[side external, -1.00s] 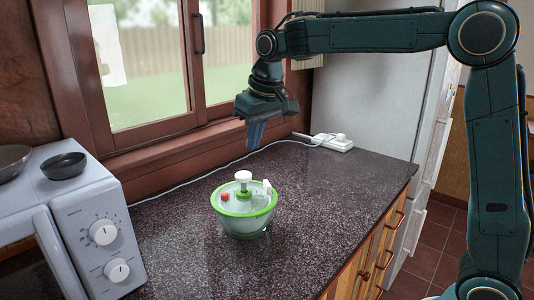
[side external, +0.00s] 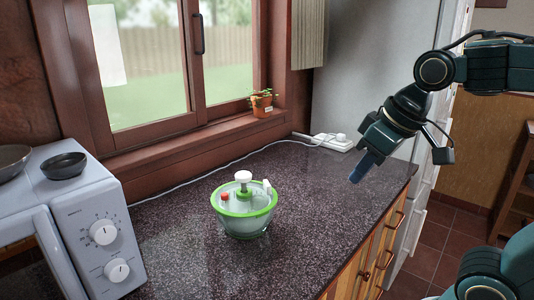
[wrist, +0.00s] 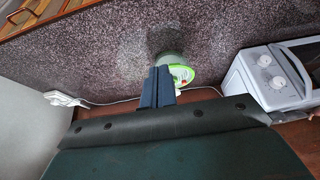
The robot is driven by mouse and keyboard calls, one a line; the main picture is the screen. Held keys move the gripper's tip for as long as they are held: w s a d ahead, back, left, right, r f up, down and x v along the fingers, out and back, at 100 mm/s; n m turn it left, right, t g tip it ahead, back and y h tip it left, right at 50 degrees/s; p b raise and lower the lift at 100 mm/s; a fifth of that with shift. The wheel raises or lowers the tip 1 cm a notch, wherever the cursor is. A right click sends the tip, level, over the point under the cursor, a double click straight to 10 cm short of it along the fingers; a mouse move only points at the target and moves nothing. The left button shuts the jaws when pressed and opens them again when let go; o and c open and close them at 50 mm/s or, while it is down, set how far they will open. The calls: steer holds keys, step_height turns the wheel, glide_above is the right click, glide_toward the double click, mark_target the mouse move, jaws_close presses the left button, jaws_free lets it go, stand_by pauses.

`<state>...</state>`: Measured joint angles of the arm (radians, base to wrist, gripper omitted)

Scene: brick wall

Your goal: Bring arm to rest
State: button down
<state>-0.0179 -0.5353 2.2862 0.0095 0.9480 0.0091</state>
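My gripper (side external: 362,167) hangs in the air above the right end of the dark speckled counter (side external: 310,205), well to the right of the bowl. Its blue fingers point down and to the left. In the wrist view the fingers (wrist: 157,86) lie side by side with nothing visible between them, and they look shut. The green-rimmed bowl (side external: 245,222) stands upright on the counter, with a white knob, a small red item and a white item at its top. It shows partly behind the fingers in the wrist view (wrist: 182,73).
A microwave (side external: 85,225) with two pans on top stands at the left. A power strip (side external: 333,142) with a white cable lies at the back. A potted plant (side external: 262,105) sits on the windowsill. The counter between bowl and gripper is clear.

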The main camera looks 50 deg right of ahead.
steer(key=s+f, duration=0.3)
steer(key=s, duration=0.3)
steer(key=shift+d+f+t, duration=0.15)
steer(key=shift+f+t, duration=0.15)
steer(key=shift+f, duration=0.1)
stand_by(0.6)
